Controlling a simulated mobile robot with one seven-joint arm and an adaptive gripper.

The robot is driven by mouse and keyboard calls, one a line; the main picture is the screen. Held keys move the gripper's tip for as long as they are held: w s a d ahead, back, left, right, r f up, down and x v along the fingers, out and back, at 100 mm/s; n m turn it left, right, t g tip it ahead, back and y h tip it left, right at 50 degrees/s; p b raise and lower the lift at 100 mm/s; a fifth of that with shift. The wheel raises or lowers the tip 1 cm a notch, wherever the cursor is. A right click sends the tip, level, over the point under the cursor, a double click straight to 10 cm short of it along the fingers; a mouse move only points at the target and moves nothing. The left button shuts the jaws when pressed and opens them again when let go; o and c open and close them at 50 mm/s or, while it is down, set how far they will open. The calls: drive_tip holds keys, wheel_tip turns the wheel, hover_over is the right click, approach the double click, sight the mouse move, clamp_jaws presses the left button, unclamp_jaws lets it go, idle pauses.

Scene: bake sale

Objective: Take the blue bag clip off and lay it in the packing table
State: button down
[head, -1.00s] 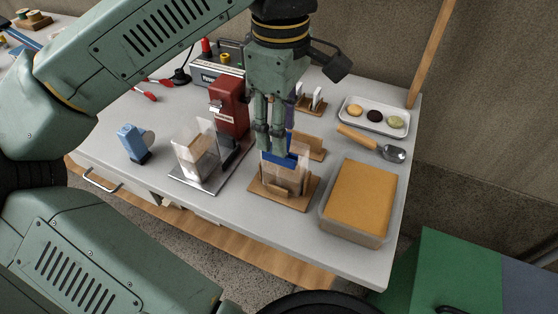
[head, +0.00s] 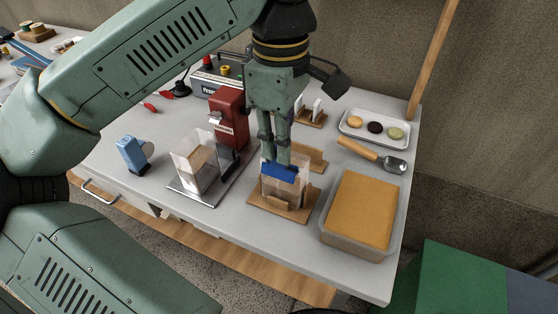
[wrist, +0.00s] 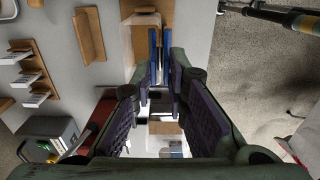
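The blue bag clip (head: 280,172) sits across the top of a clear bag (head: 287,190), which stands upright on a wooden stand (head: 268,203). My gripper (head: 277,162) points down at the clip, with its fingertips at the clip's upper edge. In the wrist view the clip shows as two blue bars (wrist: 153,55) between my fingertips (wrist: 161,72), with one finger on each side. The gap between bars and fingers is very small, and I cannot tell whether they press on it. The packing table (head: 240,222) is the light grey top beneath.
A clear bag on a metal stand (head: 192,190) and a red device (head: 228,115) stand to the left, with a blue item (head: 131,154) beyond. A tub with an orange-brown lid (head: 362,210), a scoop (head: 372,155) and a cookie tray (head: 375,127) are right. The front strip of tabletop is clear.

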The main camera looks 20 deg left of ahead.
sight(280, 167)
drive_tip(key=shift+r, duration=0.2)
idle(0.5)
drive_tip(key=shift+r+p, duration=2.25)
drive_tip(key=shift+r, duration=0.6)
drive_tip(key=c, duration=2.4)
unclamp_jaws()
drive_tip(key=c, duration=2.4)
unclamp_jaws()
drive_tip(key=c, duration=2.3)
unclamp_jaws()
drive_tip(key=shift+o, duration=0.2)
drive_tip(key=shift+o, duration=0.6)
drive_tip(key=o, duration=0.4)
